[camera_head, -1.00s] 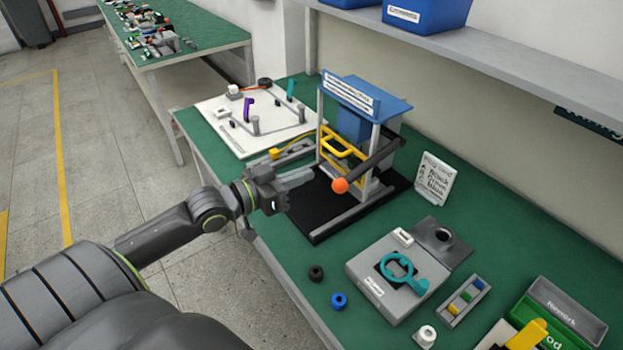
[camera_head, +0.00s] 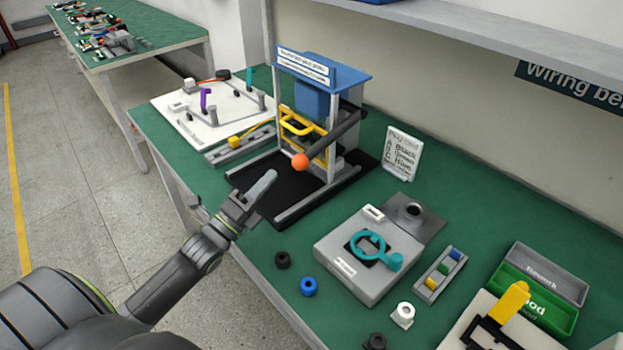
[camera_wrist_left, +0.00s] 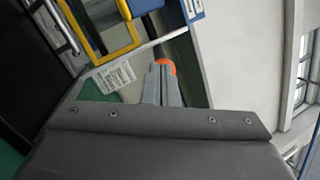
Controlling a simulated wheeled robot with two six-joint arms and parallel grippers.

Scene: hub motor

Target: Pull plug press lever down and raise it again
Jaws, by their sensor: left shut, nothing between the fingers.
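The plug press (camera_head: 323,78) is a blue-topped frame on a black base with a yellow guard (camera_head: 297,125). Its dark lever (camera_head: 342,131) slants down toward the front and ends in an orange ball knob (camera_head: 300,161). My left gripper (camera_head: 268,178) is shut and empty, in front of the press and apart from the knob in the head view. In the left wrist view the shut fingers (camera_wrist_left: 162,85) point up the picture, and the orange knob (camera_wrist_left: 167,66) shows partly hidden behind their tips. My right gripper is not in view.
A grey fixture with a teal ring (camera_head: 369,246) stands right of the press. Black and blue plugs (camera_head: 308,286) lie near the front edge. A sign card (camera_head: 403,152) stands behind. A white board (camera_head: 212,108) lies to the left. Green table is clear between them.

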